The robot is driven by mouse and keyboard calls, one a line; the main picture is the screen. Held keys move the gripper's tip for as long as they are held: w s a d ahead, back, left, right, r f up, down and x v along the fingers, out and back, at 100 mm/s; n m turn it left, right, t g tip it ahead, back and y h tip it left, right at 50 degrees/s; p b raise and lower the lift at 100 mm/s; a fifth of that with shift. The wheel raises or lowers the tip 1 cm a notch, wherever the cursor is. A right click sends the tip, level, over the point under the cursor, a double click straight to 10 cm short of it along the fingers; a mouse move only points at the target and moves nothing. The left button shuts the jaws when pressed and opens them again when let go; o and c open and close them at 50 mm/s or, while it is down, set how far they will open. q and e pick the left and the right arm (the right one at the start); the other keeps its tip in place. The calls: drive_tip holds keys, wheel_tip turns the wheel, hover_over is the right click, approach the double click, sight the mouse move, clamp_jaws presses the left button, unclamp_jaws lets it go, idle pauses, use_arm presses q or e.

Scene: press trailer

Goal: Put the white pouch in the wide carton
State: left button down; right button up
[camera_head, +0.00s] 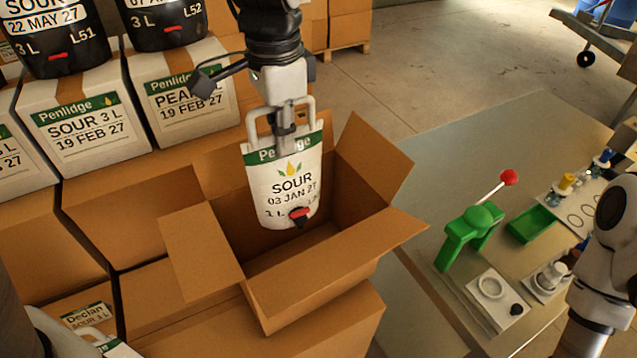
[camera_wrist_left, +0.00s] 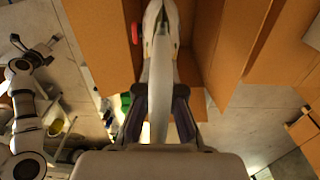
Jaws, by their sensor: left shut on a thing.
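The white pouch (camera_head: 286,186) has a green band, the words "SOUR 03 JAN 27" and a red-and-black tap low on its front. My left gripper (camera_head: 284,122) is shut on its top and holds it upright. The pouch hangs over the open wide carton (camera_head: 318,262), its lower part in front of the carton's inside; I cannot tell how deep it is. The carton's flaps are spread outward. In the left wrist view the pouch (camera_wrist_left: 161,75) shows edge-on between the fingers (camera_wrist_left: 160,112). My right gripper's fingers are not in view; part of my right arm shows at the right edge.
Closed cartons with Penlidge labels (camera_head: 82,125) stand at the left, with black pouches (camera_head: 55,38) on top. At the right a table (camera_head: 440,290) holds a green press (camera_head: 468,235) with a red-knobbed lever and a green tray (camera_head: 532,223).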

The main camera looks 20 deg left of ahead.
sight(287, 167)
use_arm(q)
drive_tip(key=shift+a+f, duration=0.15)
drive_tip(key=shift+f, duration=0.05)
drive_tip(key=f+b, duration=0.4)
drive_tip(key=s+d+f+b, duration=0.1)
drive_tip(key=f+b, duration=0.1)
drive_tip(key=f, duration=0.2)
drive_tip(key=f+p, duration=0.1)
drive_tip(key=f, duration=0.3)
drive_tip(key=shift+w+a+f, duration=0.3)
drive_tip(key=shift+w, duration=0.05)
wheel_tip(287, 167, down, 15)
drive_tip(key=p, duration=0.1)
drive_tip(key=shift+r+p, duration=0.15)
drive_tip(key=shift+p, duration=0.25)
drive_tip(key=shift+d, duration=0.1)
drive_tip(key=c, duration=1.3)
unclamp_jaws()
drive_tip(key=shift+s, duration=0.2)
